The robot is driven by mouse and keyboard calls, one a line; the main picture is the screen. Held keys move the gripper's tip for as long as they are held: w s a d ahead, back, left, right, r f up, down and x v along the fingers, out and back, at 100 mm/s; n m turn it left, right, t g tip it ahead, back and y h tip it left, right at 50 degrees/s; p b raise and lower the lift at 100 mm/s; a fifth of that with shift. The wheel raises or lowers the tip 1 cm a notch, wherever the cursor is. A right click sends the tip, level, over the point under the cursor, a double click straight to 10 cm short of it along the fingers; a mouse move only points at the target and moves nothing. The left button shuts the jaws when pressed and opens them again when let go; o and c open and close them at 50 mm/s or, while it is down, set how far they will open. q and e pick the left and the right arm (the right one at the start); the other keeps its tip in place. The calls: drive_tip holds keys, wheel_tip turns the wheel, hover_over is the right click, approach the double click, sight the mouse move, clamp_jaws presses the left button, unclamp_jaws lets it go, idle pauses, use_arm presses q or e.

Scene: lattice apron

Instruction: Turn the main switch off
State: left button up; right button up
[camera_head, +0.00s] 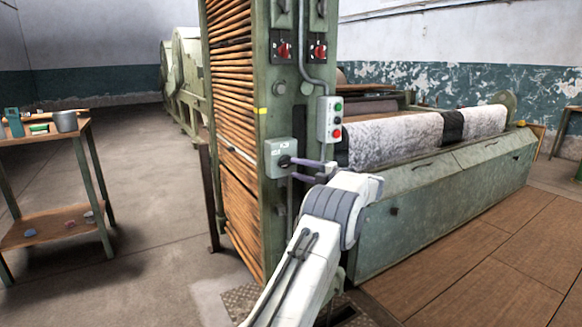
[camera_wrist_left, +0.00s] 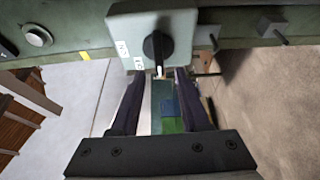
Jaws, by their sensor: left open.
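The main switch appears to be the grey box (camera_head: 274,167) with a black rotary knob (camera_head: 284,161), fixed low on the green machine post. In the left wrist view, the box (camera_wrist_left: 125,30) is at the top centre and its knob (camera_wrist_left: 158,45) stands out towards me, with a pale mark at its lower end. Small white labels sit beside the knob; I cannot read them surely. My left gripper (camera_head: 293,169) is open, its two dark purple fingers just in front of the box. In the wrist view, the fingertips (camera_wrist_left: 158,74) lie either side of the knob's line, apparently apart from it.
A push-button box (camera_head: 329,119) with green and red buttons hangs right of the switch. Two red rotary switches (camera_head: 283,50) are higher up. A slatted wooden stack (camera_head: 232,100) is left of the post, a textile roller bed (camera_head: 390,140) right. A trolley (camera_head: 50,215) stands far left.

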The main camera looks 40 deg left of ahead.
use_arm(q)
drive_tip(key=d, duration=0.7)
drive_tip(key=shift+p, duration=0.35)
